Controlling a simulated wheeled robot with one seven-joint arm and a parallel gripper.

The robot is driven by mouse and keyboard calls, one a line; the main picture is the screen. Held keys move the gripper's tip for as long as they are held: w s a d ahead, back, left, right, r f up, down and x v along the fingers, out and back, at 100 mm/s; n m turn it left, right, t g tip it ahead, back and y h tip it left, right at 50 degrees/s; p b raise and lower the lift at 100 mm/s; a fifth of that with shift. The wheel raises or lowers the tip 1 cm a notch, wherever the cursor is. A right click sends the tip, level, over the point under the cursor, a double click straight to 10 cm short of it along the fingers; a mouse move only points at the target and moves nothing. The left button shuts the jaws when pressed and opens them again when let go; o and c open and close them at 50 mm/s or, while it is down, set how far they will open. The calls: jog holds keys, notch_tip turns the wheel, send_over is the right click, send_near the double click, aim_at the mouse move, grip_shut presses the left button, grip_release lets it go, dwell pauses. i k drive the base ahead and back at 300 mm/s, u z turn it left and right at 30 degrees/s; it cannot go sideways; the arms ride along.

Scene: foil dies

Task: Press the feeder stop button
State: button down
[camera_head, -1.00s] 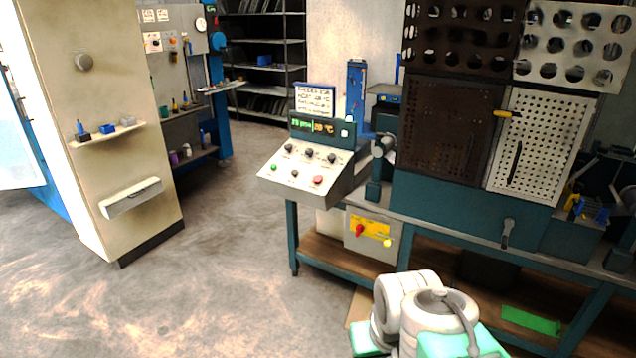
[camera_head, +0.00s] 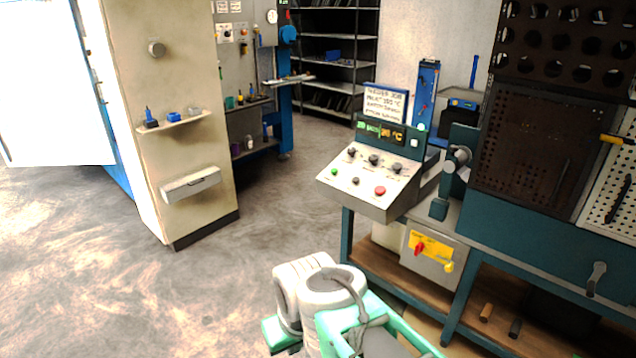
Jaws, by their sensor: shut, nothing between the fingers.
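A sloped white control console (camera_head: 366,182) stands on the left end of the teal bench. A red button (camera_head: 380,190) sits at the lower right of its face. A green button (camera_head: 334,172) and a small dark button (camera_head: 356,181) are to its left. Several black knobs (camera_head: 374,160) form a row above them. A lit display (camera_head: 380,132) and a text sign (camera_head: 385,103) rise behind the panel; the sign's small text is not clearly readable. My white and green arm links show at the bottom, in front of the bench and apart from the console. My gripper is not visible.
A yellow plate (camera_head: 430,249) with a red switch is below the bench top. A crank machine (camera_head: 457,160) stands just right of the console, near perforated panels (camera_head: 530,140). A beige cabinet (camera_head: 185,110) stands at left. The floor (camera_head: 250,240) between is clear.

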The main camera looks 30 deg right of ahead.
aim_at(380, 189)
jog(key=u, duration=0.35)
jog(key=i, duration=1.65)
jog(key=z, duration=1.1)
jog(key=i, duration=0.55)
jog(key=z, duration=0.4)
